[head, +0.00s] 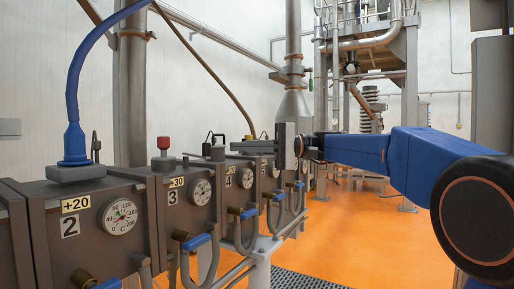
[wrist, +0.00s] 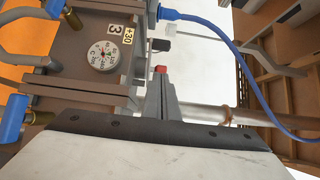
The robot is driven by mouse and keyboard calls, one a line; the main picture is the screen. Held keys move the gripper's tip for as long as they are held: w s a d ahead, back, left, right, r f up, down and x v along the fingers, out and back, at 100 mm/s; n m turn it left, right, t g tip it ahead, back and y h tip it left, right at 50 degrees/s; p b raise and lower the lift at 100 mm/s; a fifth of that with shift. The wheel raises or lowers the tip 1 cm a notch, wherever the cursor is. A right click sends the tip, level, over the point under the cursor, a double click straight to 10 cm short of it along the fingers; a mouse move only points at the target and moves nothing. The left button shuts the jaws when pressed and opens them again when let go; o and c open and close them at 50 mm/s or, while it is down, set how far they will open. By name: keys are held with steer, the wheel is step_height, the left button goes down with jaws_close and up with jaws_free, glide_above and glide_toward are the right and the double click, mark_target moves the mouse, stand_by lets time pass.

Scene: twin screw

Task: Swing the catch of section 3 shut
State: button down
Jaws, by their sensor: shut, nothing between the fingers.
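Section 3 (head: 175,220) is a brown-grey block with a "3" plate, a +30 tag and a round gauge (head: 201,192). The gauge also shows in the wrist view (wrist: 104,55). A red-capped fitting (head: 163,146) stands on top of section 3; its red cap (wrist: 160,69) shows just beyond my fingertips in the wrist view. I cannot tell for sure which part is the catch, nor its position. My gripper (head: 236,147) is shut and empty, pointing left above the row of sections. Its fingers (wrist: 160,92) also show in the wrist view, hiding part of the section's top edge.
Section 4 (head: 240,205) and others run on behind. The orange floor (head: 350,230) to the right is open.

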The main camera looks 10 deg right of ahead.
steer(key=shift+s+a, duration=0.5)
steer(key=shift+a, duration=0.3)
steer(key=shift+s+a, duration=0.5)
steer(key=shift+a, duration=0.25)
steer(key=shift+s+a, duration=0.5)
steer(key=shift+a, duration=0.3)
steer(key=shift+s+a+m+t+h, duration=0.75)
steer(key=shift+a+m+t, duration=0.7)
steer(key=shift+a+t, duration=1.05)
steer(key=shift+s+a+m+t+h, duration=0.75)
steer(key=shift+a+m+t, duration=0.85)
steer(key=shift+a, duration=1.65)
steer(key=shift+s+a+m+t+h, duration=0.75)
steer(key=shift+a+m+t, duration=0.6)
steer(key=shift+a+t, duration=1.2)
steer(key=shift+w+a+g, duration=0.15)
steer(key=shift+a+g, duration=0.2)
steer(key=shift+a, duration=0.05)
steer(key=shift+r, duration=0.1)
steer(key=shift+d, duration=0.1)
